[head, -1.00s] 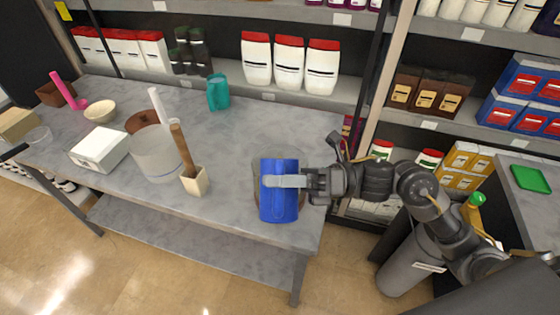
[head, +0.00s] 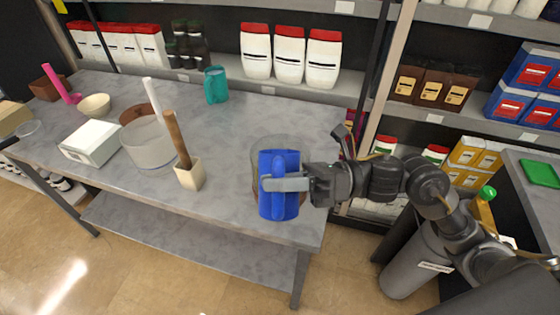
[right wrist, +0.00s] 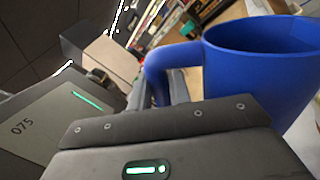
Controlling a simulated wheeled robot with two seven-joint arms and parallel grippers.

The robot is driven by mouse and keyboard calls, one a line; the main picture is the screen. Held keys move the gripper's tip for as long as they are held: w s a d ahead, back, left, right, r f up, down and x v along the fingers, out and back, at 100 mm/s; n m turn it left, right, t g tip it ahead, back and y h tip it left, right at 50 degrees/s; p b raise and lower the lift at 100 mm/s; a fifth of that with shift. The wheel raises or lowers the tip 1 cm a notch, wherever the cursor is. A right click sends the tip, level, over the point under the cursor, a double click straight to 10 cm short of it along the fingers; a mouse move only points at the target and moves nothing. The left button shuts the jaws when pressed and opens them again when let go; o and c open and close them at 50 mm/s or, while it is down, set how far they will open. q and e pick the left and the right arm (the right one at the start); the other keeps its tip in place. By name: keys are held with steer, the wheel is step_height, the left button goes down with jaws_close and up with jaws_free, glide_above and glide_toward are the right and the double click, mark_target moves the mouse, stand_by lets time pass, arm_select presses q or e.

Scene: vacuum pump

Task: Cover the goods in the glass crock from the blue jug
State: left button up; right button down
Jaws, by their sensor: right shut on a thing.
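The blue jug (head: 279,203) is at the front right of the table in the head view. My right gripper (head: 290,184) is shut on its handle. The jug hangs in front of a glass crock (head: 258,150) and hides most of it; some brown shows at the crock's left side. I cannot tell the gap between jug and crock. In the right wrist view the jug (right wrist: 255,80) shows its open mouth and dark blue inside; no liquid can be made out. My left gripper is not in view.
A wide clear glass vessel (head: 150,150), a cream pot with a wooden stick (head: 190,175), a white box (head: 92,143) and a teal jug (head: 215,85) stand to the left. The middle of the grey table (head: 225,125) is clear. Shelves with goods line the back.

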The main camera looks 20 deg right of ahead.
mark_target(279, 208)
steer(key=shift+n, duration=0.9)
steer(key=shift+s+a+f+b, duration=0.15)
steer(key=shift+s+f+b, duration=0.35)
steer(key=shift+f+b, duration=0.65)
steer(key=shift+s+a+f+b, duration=0.1)
steer(key=shift+s+f+b, duration=0.5)
steer(key=shift+b, duration=1.05)
steer(key=shift+s+a+f+b, duration=0.1)
steer(key=shift+f+b, duration=0.25)
steer(key=s+a+f+n+h, duration=0.1)
steer(key=s+f+n, duration=0.3)
steer(key=f+n, duration=0.2)
steer(key=shift+s+a+f+g, duration=0.2)
steer(key=shift+f+g, duration=0.2)
steer(key=shift+f, duration=0.5)
steer(key=shift+d, duration=0.1)
